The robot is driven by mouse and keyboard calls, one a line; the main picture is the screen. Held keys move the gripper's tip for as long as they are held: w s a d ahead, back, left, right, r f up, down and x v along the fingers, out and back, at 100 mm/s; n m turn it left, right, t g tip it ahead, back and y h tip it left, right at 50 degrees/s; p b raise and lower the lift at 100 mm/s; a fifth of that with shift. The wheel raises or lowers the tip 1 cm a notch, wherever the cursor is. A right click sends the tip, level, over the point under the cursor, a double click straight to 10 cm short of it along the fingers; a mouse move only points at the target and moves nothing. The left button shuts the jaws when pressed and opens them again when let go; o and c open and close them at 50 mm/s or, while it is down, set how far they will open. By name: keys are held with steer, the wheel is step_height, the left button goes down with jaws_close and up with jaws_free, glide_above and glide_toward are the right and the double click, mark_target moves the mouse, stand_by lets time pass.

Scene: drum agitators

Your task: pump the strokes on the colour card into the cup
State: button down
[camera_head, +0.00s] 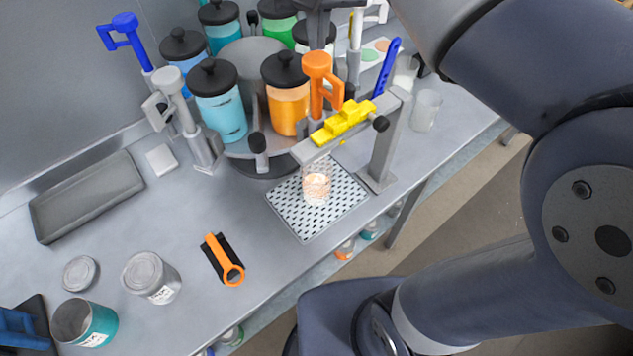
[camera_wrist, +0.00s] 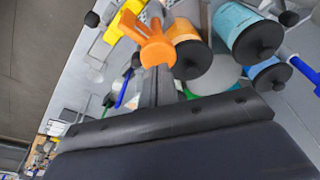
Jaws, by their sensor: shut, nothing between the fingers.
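A clear cup (camera_head: 316,186) stands on the perforated drip tray (camera_head: 341,208), below the beam with the yellow block (camera_head: 343,121); something pale orange shows in it. The orange pump handle (camera_head: 320,68) rises beside the orange canister (camera_head: 287,106); it also shows in the wrist view (camera_wrist: 152,40). My gripper (camera_head: 317,40) is shut and empty, its tips at or just above the orange handle's top; contact is unclear. Its fingers also show in the wrist view (camera_wrist: 160,75). A pale card with green and orange spots (camera_head: 374,49), perhaps the colour card, is partly hidden behind the stand.
Teal (camera_head: 220,113), blue and green canisters ring the turntable. Blue (camera_head: 128,36) and white pump handles stand at left. An orange tool (camera_head: 224,260), a lidded tin (camera_head: 150,277) and an open tin (camera_head: 84,323) lie in front; a grey tray (camera_head: 86,195) is at left.

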mark_target(317, 59)
steer(key=shift+f, duration=0.15)
steer(key=shift+f+b, duration=1.45)
steer(key=shift+f, duration=0.6)
step_height(317, 59, up, 3)
steer(key=p, duration=0.2)
steer(key=shift+f+p, duration=0.1)
steer(key=shift+p, duration=0.3)
steer(key=shift+r, duration=0.85)
steer(key=shift+r, duration=3)
steer(key=shift+f, duration=0.1)
